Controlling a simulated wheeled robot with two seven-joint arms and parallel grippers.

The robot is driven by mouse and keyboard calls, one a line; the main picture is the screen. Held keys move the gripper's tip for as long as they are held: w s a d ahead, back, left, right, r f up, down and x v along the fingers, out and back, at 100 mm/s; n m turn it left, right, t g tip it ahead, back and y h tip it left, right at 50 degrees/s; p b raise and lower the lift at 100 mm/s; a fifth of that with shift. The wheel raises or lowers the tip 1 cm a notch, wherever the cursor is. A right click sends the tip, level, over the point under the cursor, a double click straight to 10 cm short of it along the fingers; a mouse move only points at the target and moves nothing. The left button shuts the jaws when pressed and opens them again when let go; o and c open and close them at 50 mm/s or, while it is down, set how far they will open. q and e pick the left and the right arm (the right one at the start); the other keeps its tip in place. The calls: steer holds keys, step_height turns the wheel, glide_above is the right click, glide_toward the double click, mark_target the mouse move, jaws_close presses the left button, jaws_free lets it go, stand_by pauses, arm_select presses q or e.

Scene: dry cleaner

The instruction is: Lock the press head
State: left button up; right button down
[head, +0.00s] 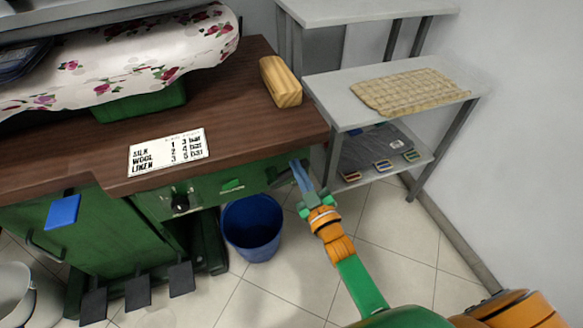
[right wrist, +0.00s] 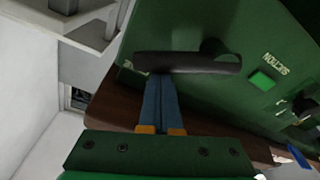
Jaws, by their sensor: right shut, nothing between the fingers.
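My right gripper (head: 295,168) is at the right end of the green front panel of the press, under the brown worktop. Its blue fingers are shut with nothing between them. In the right wrist view the fingertips (right wrist: 160,82) are just at a black lever handle (right wrist: 190,64) on the green panel; I cannot tell whether they touch it. My left gripper is out of view.
The panel has a black knob (head: 180,203) and a green button (right wrist: 262,81) marked SUCTION. A blue bucket (head: 252,238) stands below, with black pedals (head: 137,293) to the left. A grey shelf (head: 345,108) stands close on the right. A wooden block (head: 281,82) lies on the worktop.

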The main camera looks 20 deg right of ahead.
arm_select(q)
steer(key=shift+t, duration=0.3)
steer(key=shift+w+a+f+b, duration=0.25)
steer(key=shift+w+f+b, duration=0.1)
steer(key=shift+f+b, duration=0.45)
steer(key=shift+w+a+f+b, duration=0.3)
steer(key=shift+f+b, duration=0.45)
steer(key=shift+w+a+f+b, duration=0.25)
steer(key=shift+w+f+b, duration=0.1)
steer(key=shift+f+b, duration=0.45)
arm_select(e)
step_height(320, 180, down, 8)
steer(key=d+m+h, duration=0.1)
steer(key=m+h, duration=0.1)
steer(key=m, duration=1.2)
steer(key=shift+r+m+h, duration=0.15)
steer(key=shift+m+h, duration=0.15)
steer(key=shift+m, duration=0.1)
steer(key=shift+d, duration=0.1)
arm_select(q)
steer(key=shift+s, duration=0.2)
